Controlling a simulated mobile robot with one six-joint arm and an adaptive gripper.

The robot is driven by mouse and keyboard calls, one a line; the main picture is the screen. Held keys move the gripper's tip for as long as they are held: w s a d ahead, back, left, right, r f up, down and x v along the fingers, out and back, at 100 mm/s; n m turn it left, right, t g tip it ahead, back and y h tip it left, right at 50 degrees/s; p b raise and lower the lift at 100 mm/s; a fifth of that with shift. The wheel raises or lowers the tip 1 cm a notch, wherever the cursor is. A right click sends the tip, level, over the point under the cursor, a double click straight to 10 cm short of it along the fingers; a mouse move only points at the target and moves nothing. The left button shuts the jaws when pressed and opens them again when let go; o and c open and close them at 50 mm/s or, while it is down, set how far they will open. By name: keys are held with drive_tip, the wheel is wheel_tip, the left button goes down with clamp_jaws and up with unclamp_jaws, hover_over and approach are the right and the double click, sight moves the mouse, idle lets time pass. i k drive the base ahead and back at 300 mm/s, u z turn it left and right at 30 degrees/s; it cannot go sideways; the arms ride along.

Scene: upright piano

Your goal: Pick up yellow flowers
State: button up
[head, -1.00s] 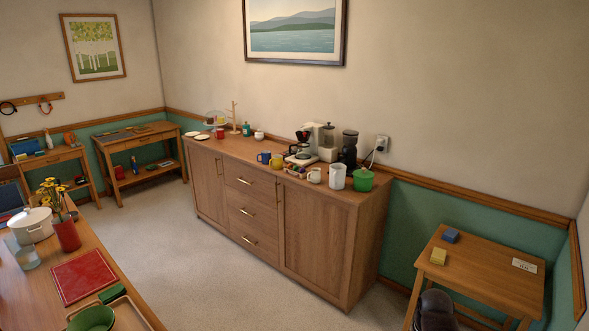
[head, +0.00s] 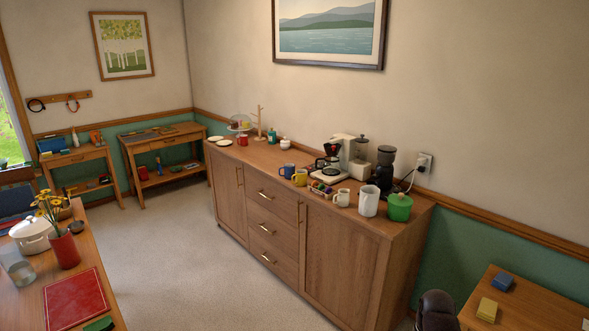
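The yellow flowers (head: 49,204) stand upright on green stems in a red vase (head: 64,249). The vase is on the wooden table (head: 97,283) at the lower left of the head view. A dark rounded part (head: 436,311) at the bottom edge, right of centre, looks like my arm. My gripper's fingers do not show, and nothing of mine is near the flowers.
A clear glass (head: 18,269) and a red book or board (head: 74,299) lie near the vase. A long wooden sideboard (head: 345,238) with mugs and coffee makers runs along the wall. Bare floor (head: 180,255) lies between it and the table. A small wooden table (head: 530,303) is at lower right.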

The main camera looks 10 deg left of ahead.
sight(42, 196)
drive_tip(key=u, duration=0.2)
drive_tip(key=i, duration=1)
drive_tip(key=u, duration=0.6)
drive_tip(key=i, duration=0.9)
drive_tip(key=u, duration=0.8)
drive_tip(key=i, duration=0.55)
drive_tip(key=u, duration=0.8)
drive_tip(key=i, duration=0.55)
drive_tip(key=u, duration=0.6)
drive_tip(key=i, duration=0.75)
drive_tip(key=u, duration=0.35)
